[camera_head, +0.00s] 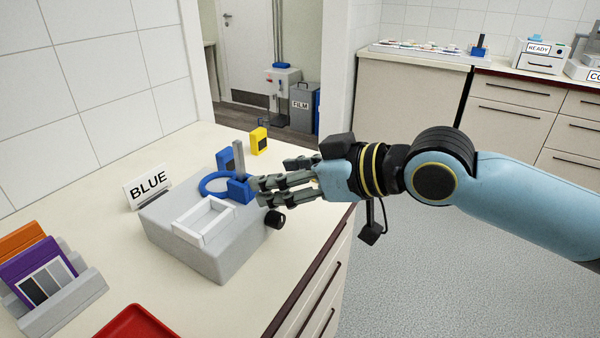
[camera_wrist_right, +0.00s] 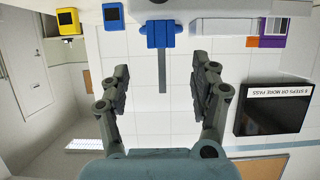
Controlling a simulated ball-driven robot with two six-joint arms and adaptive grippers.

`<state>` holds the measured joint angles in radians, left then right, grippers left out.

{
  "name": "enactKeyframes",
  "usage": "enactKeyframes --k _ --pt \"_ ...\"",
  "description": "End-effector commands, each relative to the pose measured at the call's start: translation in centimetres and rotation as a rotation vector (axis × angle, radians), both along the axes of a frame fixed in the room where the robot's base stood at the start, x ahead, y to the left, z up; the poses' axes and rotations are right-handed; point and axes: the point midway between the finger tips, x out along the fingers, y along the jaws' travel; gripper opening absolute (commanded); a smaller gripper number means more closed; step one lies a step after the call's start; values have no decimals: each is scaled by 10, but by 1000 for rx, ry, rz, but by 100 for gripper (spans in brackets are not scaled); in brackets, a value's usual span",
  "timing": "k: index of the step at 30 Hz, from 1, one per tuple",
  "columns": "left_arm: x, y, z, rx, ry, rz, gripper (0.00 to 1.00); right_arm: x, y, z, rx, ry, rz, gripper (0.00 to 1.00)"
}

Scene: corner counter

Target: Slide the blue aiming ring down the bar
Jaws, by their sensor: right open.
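The blue aiming ring (camera_head: 203,188) is a flat hoop with a blue block on its right side. This block sits on an upright grey bar (camera_head: 239,155) at the grey base (camera_head: 165,222), low on the bar. In the right wrist view, which is turned over, the blue block (camera_wrist_right: 160,38) shows at the top and the bar (camera_wrist_right: 162,78) points down from it. My right gripper (camera_head: 258,191) is open, its fingers close to the right of the blue block. The wrist view shows bar and block between and beyond the spread fingers (camera_wrist_right: 160,68); contact cannot be told. My left gripper is out of view.
A white frame (camera_head: 188,234) lies on the base, and a black knob (camera_head: 275,219) sticks out at its right. A BLUE sign (camera_head: 147,186) stands behind. Blue (camera_head: 224,160) and yellow boxes (camera_head: 259,141) stand beyond. A card rack (camera_head: 75,295) and red tray (camera_head: 135,322) are at front left.

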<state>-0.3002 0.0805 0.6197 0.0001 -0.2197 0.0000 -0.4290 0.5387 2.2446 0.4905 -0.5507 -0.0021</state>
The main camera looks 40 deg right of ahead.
Motion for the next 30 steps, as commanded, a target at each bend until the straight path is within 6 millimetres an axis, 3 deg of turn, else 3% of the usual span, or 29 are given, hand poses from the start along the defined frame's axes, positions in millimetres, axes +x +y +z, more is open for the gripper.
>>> enactKeyframes --k 3,10,30 --pt "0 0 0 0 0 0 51 -17 -6 6 -8 2 4 63" --pt "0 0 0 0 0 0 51 -32 -11 14 -2 -1 2 63" --pt "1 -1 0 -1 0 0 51 -35 -11 16 3 -1 2 63"
